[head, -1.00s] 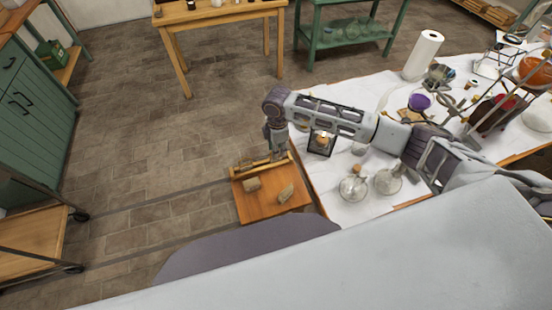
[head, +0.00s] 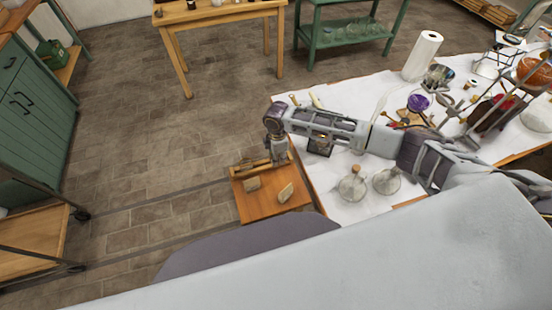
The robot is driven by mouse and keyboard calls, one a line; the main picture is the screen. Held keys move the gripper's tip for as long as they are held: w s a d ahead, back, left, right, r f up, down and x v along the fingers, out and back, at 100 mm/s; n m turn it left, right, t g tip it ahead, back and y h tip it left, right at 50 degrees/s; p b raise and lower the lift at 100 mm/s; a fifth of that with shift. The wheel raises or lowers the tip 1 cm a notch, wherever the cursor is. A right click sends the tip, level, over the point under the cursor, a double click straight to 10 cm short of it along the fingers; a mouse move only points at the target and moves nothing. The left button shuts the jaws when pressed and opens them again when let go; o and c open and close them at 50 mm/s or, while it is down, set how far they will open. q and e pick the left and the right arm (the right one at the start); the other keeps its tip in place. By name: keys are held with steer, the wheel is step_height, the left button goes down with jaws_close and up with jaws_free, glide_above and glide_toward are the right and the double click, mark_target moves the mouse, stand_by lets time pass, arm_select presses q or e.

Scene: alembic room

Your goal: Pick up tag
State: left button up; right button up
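Two small tan pieces that look like tags lie on a low orange-brown wooden surface (head: 255,210): one tan piece (head: 252,184) left of centre and another tan piece (head: 286,193) to the right. My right gripper (head: 279,163) points down over the back edge of this wooden surface, behind both pieces. Its fingers are small and dark here, and I cannot tell whether they are open or shut or hold anything. A small tan item (head: 246,164) shows at the back rail, left of the fingers. My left gripper is not in view.
My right arm reaches over a white-covered table (head: 340,205) with a stoppered flask (head: 352,184), a second flask (head: 387,181), a dark-framed lantern (head: 320,145) and a paper towel roll (head: 423,56). Open tiled floor lies left of the wooden surface.

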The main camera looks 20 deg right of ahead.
steer(key=shift+c, duration=0.3)
jaws_close()
steer(key=shift+r, duration=0.1)
steer(key=shift+r+b, duration=0.45)
steer(key=shift+r, duration=4.5)
